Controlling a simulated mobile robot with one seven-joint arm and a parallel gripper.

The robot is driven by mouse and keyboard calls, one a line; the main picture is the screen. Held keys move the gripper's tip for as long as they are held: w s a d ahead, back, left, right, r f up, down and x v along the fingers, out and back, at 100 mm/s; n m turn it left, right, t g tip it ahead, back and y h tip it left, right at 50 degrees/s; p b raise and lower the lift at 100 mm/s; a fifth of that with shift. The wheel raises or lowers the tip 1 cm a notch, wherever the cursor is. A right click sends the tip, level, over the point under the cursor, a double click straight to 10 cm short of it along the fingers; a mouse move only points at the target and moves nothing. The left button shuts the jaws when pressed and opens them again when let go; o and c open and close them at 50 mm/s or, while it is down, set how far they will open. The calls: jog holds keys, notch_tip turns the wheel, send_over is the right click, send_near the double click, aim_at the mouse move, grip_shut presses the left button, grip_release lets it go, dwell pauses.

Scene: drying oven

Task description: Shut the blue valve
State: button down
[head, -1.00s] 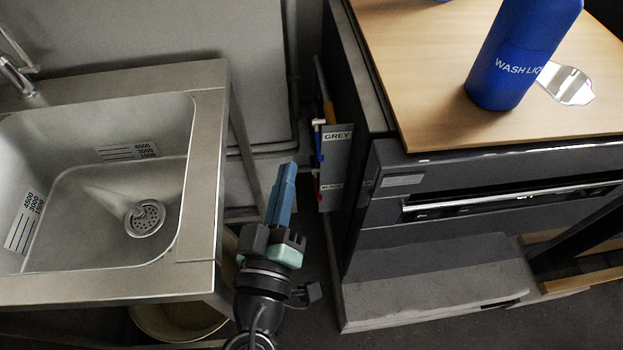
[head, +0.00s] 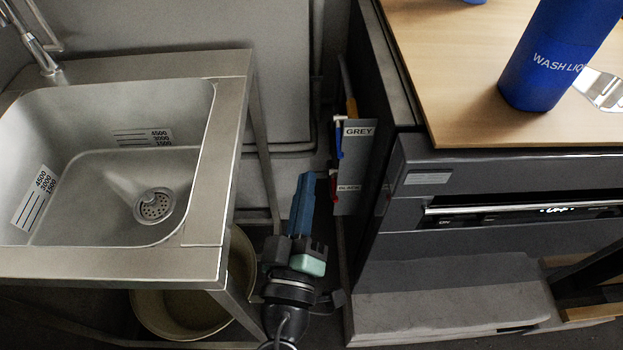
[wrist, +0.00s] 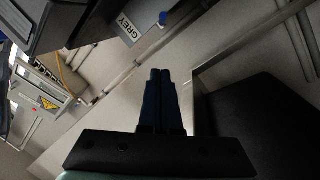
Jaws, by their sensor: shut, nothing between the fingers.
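The blue valve (head: 338,140) has a small blue handle that points roughly up and down. It sits at the left edge of a panel labelled GREY (head: 358,150), on the side of the dark oven cabinet. A red handle (head: 334,187) is below it. My gripper (head: 307,176) is shut and empty, with blue-grey fingers pointing up in the head view. Its tips appear left of and below the blue handle, apart from it. In the wrist view the shut fingertips (wrist: 159,74) point toward a pale wall.
A steel sink (head: 215,145) stands left, with a round tub (head: 185,315) beneath. The oven cabinet (head: 480,190) is right, under a wooden top with a blue wash bottle (head: 555,55). A narrow gap between sink and cabinet holds my gripper. A pipe (head: 285,150) runs along the back wall.

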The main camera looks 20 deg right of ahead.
aim_at(339, 136)
jog(key=w+d+f, duration=0.1)
jog(key=w+d, duration=0.5)
jog(key=w, duration=0.1)
jog(key=shift+d+f, duration=0.2)
jog(key=shift+f, duration=0.15)
jog(key=shift+f+b, duration=0.2)
jog(key=shift+b, duration=0.35)
jog(key=shift+f+t+b, duration=0.1)
jog(key=shift+t+b, duration=0.2)
jog(key=shift+b, duration=0.6)
jog(key=shift+b, duration=0.4)
